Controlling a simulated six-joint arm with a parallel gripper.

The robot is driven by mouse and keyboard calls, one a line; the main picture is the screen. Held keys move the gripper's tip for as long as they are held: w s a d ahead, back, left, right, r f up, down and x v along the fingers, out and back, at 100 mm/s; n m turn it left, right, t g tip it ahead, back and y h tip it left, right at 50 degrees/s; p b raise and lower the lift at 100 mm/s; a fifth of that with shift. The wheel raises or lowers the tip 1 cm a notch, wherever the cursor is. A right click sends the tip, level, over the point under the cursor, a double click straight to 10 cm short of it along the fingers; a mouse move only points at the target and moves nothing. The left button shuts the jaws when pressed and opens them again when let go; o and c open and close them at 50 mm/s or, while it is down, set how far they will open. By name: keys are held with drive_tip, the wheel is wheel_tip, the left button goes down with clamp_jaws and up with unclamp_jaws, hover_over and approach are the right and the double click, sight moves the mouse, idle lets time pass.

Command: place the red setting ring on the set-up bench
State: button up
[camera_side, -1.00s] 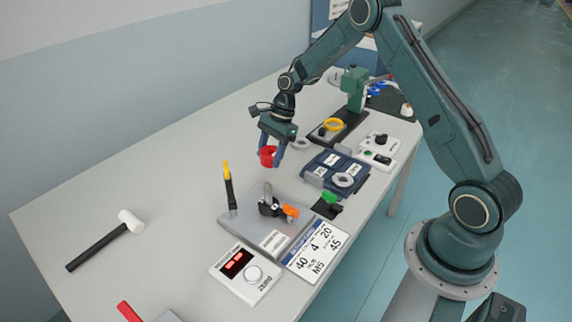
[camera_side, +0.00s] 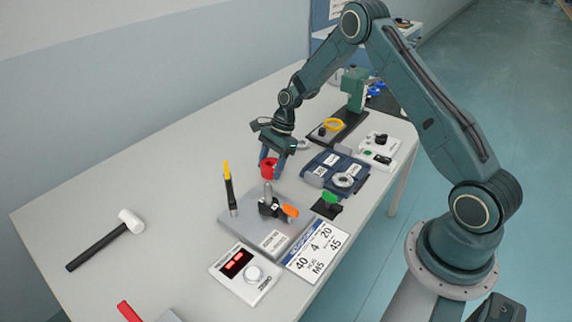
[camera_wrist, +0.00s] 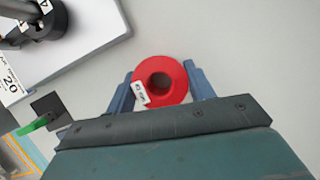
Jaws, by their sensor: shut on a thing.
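The red setting ring (camera_side: 268,168) is held between the fingers of my gripper (camera_side: 271,166). In the wrist view the ring (camera_wrist: 161,81) shows a round hole and a small white label, with a blue finger on each side. My gripper also shows in the wrist view (camera_wrist: 160,86). In the side view the ring is above the table, by the back edge of the grey set-up bench (camera_side: 240,226). The bench carries an upright grey post (camera_side: 267,190) with a dark base and an orange part (camera_side: 290,211). The bench's corner (camera_wrist: 90,50) shows at the wrist view's upper left.
A yellow-topped black upright (camera_side: 229,190) stands at the bench's left. A display box (camera_side: 244,273) and a number card (camera_side: 318,252) lie in front.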

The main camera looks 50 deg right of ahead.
drive_tip(key=shift+f, duration=0.15)
drive_tip(key=o, duration=1.1)
drive_tip(key=v, duration=1.2)
drive_tip(key=shift+r, duration=0.2)
